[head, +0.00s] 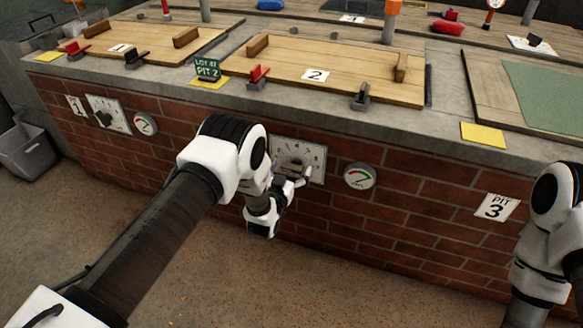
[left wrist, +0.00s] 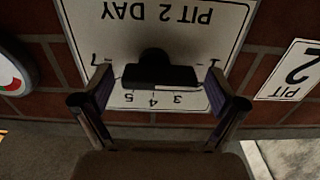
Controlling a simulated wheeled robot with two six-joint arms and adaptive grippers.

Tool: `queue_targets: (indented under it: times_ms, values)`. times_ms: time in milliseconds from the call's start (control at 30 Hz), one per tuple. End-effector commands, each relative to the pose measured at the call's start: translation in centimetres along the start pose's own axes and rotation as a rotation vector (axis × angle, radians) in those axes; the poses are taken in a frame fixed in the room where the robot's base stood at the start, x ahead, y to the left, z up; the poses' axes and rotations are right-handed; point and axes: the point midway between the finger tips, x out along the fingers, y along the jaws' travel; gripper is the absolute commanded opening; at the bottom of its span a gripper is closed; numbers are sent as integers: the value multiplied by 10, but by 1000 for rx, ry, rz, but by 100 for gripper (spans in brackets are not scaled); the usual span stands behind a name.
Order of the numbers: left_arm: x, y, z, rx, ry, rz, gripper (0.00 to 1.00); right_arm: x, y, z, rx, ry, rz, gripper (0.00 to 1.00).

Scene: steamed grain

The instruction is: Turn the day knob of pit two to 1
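The pit two day knob (left wrist: 155,68) is a black knob on a white dial plate lettered PIT 2 DAY (left wrist: 185,25). The plate appears upside down in the left wrist view, with the numbers around the knob. A pale line lies along the knob's edge; I cannot tell exactly which number it marks. My left gripper (left wrist: 160,92) is open, with one finger on each side of the knob and gaps between. In the head view, my left gripper (head: 291,180) is in front of the plate (head: 316,157). My right gripper is out of view.
A round gauge (head: 359,176) is right of the plate on the brick wall. The PIT 3 sign (head: 496,207) is farther right. Wooden lids (head: 345,65) lie on the counter above. A grey bin (head: 28,150) stands at far left. The floor in front is clear.

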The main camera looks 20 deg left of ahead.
Motion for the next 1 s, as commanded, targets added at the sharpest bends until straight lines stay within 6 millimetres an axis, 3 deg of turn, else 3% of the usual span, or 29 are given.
queue_targets:
  times_ms: [233,333,700,833,1000]
  values:
    - [-2,0,0,1,0,0,96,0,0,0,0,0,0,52]
    - [-12,0,0,1,-1,0,96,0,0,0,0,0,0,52]
    - [-99,0,0,1,-4,0,96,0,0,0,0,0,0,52]
    - [-116,0,0,0,-1,0,96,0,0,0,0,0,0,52]
    - [-121,0,0,0,0,0,96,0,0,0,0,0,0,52]
